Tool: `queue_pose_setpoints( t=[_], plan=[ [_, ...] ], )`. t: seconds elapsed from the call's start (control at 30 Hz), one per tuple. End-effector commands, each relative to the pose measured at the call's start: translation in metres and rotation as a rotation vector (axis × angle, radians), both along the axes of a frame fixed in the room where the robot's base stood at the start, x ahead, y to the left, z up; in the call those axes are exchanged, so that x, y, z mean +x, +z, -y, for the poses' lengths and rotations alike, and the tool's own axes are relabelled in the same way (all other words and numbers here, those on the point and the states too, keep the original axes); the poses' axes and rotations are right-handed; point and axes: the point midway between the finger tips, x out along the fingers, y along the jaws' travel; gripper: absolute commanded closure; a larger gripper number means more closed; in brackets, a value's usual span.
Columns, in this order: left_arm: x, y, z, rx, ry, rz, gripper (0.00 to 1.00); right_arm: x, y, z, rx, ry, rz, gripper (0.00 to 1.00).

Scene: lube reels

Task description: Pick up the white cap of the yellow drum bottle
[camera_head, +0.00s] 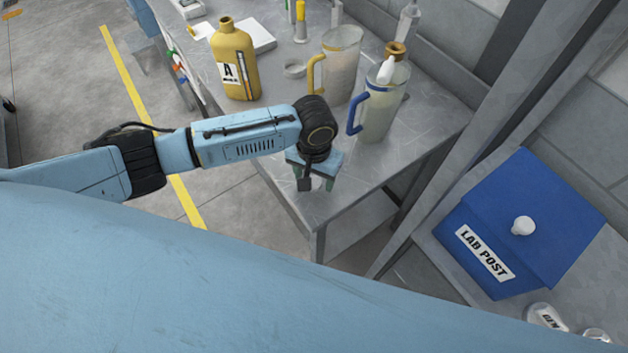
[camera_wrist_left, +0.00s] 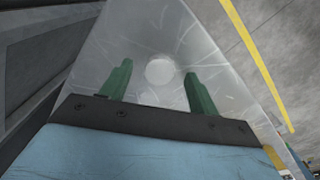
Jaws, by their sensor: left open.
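The yellow drum bottle (camera_head: 238,78), labelled A, stands upright on the metal table in the head view. Its neck top shows no white cap. In the left wrist view a pale round disc (camera_wrist_left: 160,71) lies on the tabletop between the fingers as seen; it looks like the white cap, though it is faint. In the head view my arm hides that spot. My left gripper (camera_head: 316,184) points down over the table's near corner. Its green fingers are apart and empty, also in the left wrist view (camera_wrist_left: 157,70). My right gripper is not visible.
A clear jug with a yellow handle (camera_head: 340,62) and one with a blue handle (camera_head: 381,108) stand behind my gripper. A blue LAB POST box (camera_head: 545,205) with a white knob is at right, beyond grey posts.

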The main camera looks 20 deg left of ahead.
Motion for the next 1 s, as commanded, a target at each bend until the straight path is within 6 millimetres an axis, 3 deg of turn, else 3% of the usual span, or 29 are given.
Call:
queue_pose_setpoints(
  t=[0.27,0.63,1.0],
  plan=[
    [-0.0001,-0.0049,0.0,0.0,-0.001,0.0,0.39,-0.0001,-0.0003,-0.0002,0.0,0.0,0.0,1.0],
    [-0.0001,-0.0046,0.0001,0.0,-0.001,0.0,0.86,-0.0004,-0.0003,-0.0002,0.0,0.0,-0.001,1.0],
    [0.0003,0.002,0.0006,-0.001,-0.001,0.002,0.87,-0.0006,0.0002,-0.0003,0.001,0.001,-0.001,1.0]
  ],
)
